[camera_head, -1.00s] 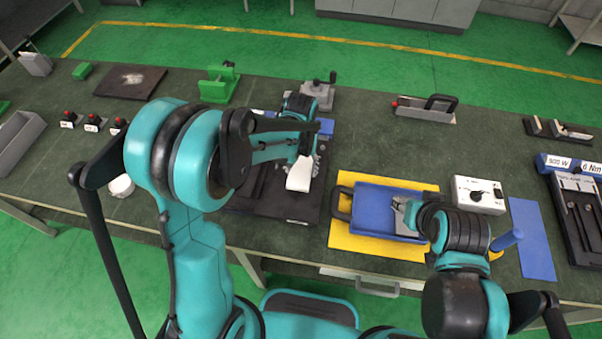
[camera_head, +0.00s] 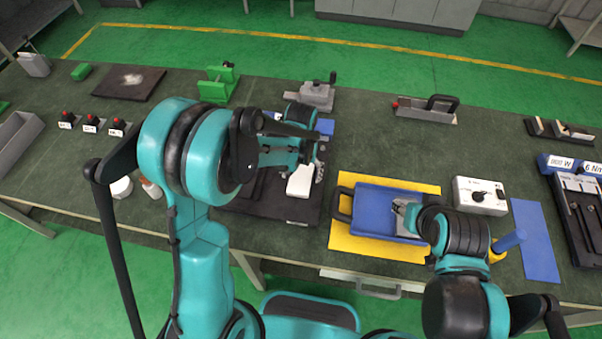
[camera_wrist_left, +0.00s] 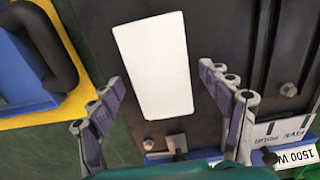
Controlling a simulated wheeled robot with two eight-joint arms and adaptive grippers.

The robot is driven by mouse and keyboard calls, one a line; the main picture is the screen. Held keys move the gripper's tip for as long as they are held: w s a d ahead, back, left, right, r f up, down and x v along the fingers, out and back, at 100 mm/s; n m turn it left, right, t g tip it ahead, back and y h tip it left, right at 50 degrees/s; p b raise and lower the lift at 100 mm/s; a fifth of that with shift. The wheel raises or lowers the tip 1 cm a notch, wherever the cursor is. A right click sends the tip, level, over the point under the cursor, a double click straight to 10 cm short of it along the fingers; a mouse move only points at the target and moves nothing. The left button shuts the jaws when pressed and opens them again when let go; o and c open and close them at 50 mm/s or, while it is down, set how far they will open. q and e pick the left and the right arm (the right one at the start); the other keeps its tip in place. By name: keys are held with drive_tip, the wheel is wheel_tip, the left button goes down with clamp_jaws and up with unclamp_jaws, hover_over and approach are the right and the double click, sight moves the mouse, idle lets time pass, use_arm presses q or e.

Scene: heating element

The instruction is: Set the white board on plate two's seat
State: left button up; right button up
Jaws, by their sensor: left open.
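The white board (camera_head: 299,182) is a plain white rectangle lying on a black plate (camera_head: 262,207) at the middle of the bench. In the left wrist view the board (camera_wrist_left: 153,65) lies flat along one side of the black plate (camera_wrist_left: 220,22). My left gripper (camera_wrist_left: 162,76) is open, with its two fingers apart on either side of the board's near part and nothing visibly held. In the head view the left hand hides the board's far end. My right gripper (camera_head: 403,212) is over the blue tray; its finger state is unclear. I cannot tell which plate is plate two.
A blue tray (camera_head: 372,208) with a black handle sits on a yellow mat (camera_head: 365,246) right of the black plate. A white control box (camera_head: 480,205) and a blue mat (camera_head: 533,240) are further right. A 1500 W label (camera_wrist_left: 296,156) is beside the plate.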

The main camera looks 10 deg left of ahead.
sight(301, 176)
use_arm(q)
wheel_tip(301, 176, up, 12)
drive_tip(key=p, duration=0.3)
drive_tip(key=s+a+r+t, duration=0.3)
drive_tip(key=s+a+r, duration=0.1)
drive_tip(key=s, duration=0.3)
drive_tip(key=s+a+r+t, duration=0.3)
drive_tip(key=s+t, duration=0.1)
drive_tip(key=s, duration=0.3)
drive_tip(key=shift+s+a+r, duration=0.35)
drive_tip(key=shift+r, duration=0.05)
wheel_tip(301, 176, down, 7)
drive_tip(key=b, duration=0.7)
